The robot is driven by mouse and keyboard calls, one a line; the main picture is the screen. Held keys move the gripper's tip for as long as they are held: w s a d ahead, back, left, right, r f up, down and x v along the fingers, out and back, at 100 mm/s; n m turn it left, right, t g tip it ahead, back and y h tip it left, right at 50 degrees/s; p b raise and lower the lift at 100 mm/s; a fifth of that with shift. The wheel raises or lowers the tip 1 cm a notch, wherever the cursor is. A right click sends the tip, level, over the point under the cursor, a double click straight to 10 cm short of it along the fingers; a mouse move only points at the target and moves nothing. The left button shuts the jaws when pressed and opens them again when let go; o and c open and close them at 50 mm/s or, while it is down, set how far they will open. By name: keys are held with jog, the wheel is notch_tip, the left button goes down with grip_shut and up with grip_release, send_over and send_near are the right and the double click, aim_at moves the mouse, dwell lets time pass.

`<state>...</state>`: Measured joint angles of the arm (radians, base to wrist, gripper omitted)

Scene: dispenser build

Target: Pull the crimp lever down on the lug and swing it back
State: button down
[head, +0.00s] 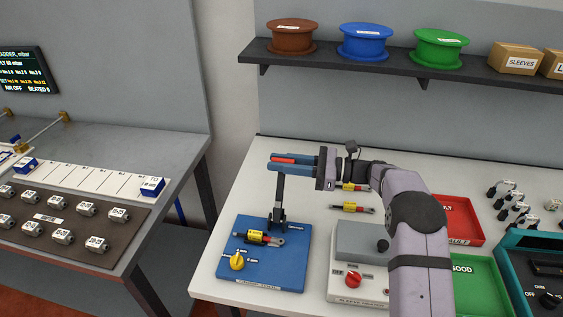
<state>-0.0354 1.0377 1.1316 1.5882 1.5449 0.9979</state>
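The blue crimp tool base (300,252) sits at the front left of the white bench. Its black crimp lever (279,196) stands almost upright, with a red handle (286,160) across its top. My gripper (284,163) is at the lever's top, its two blue fingers shut on the red handle, one on each side. A lug (273,240) with a yellow, dark and red body and a metal ring end lies on the base below the lever. The lug's seating under the lever foot is partly hidden.
Two similar lugs (350,208) lie on the bench to the right, close to my arm. A grey sleeve unit (355,240) with a red knob, a red tray (472,238) and a green tray (478,302) stand further right. A shelf (400,70) with spools runs above.

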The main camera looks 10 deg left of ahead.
jog(key=shift+s+r, duration=0.1)
jog(key=shift+r, duration=0.15)
jog(key=shift+s+r+n+b, duration=0.3)
jog(key=shift+s+n+b, duration=0.25)
jog(key=shift+n+b, duration=0.15)
jog(key=s+r+n+b, duration=0.1)
jog(key=s+n+b, duration=0.6)
jog(key=s+b, duration=0.4)
jog(key=s+f+n+b, duration=0.8)
jog(key=s+n+b, duration=0.3)
jog(key=b, duration=1.5)
jog(key=shift+n, duration=0.3)
jog(key=c, duration=1.7)
grip_release()
